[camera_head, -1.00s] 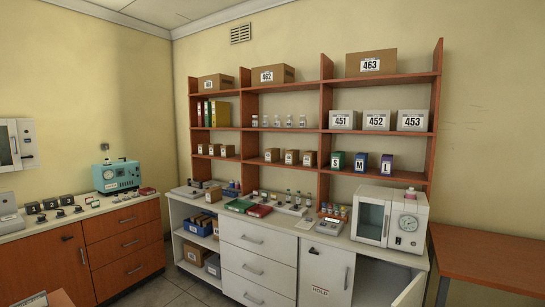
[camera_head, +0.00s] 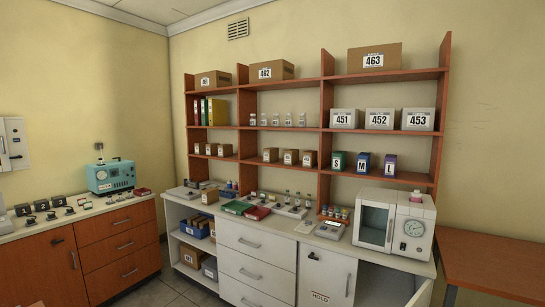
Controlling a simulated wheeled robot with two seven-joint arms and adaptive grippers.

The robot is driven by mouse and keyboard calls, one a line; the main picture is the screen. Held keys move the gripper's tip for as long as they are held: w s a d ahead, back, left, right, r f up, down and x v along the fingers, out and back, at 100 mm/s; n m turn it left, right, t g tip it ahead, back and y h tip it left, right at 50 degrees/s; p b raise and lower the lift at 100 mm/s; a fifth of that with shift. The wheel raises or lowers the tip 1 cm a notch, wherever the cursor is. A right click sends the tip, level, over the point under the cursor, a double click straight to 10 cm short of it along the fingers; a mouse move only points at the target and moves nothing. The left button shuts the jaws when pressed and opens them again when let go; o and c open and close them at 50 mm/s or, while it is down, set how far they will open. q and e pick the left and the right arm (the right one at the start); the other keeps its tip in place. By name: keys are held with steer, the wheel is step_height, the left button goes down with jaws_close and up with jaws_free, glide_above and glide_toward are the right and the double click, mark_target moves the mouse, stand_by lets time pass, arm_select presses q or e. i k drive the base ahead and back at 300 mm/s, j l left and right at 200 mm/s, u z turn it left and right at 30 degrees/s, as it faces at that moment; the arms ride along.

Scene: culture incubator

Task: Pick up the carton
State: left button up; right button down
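Several boxes could be the carton; the view does not single one out. Large brown cartons stand on the top shelf: one at the left (camera_head: 213,80), carton 462 (camera_head: 270,70) and carton 463 (camera_head: 375,58). White boxes 451 (camera_head: 347,118), 452 (camera_head: 381,119) and 453 (camera_head: 418,119) stand on the shelf below, at the right. Small brown cartons (camera_head: 290,156) sit on the lower shelf, beside boxes S (camera_head: 339,160), M (camera_head: 363,163) and L (camera_head: 390,165). A small brown carton (camera_head: 209,196) stands on the counter. Neither of my grippers is in view.
A white incubator (camera_head: 394,220) stands at the counter's right end, above an open cabinet door (camera_head: 421,294). Brown cartons (camera_head: 191,256) lie in the open left cabinet. A teal device (camera_head: 111,176) stands on the left bench. A bare wooden table (camera_head: 490,262) is at the right.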

mark_target(271, 154)
steer(key=i+l, duration=0.1)
steer(key=i, duration=0.6)
steer(key=i+j, duration=0.1)
steer(key=i, duration=0.35)
steer(key=i+z, duration=0.15)
steer(key=i, duration=0.3)
steer(key=i+j, duration=0.75)
steer(key=i+l+z, duration=0.05)
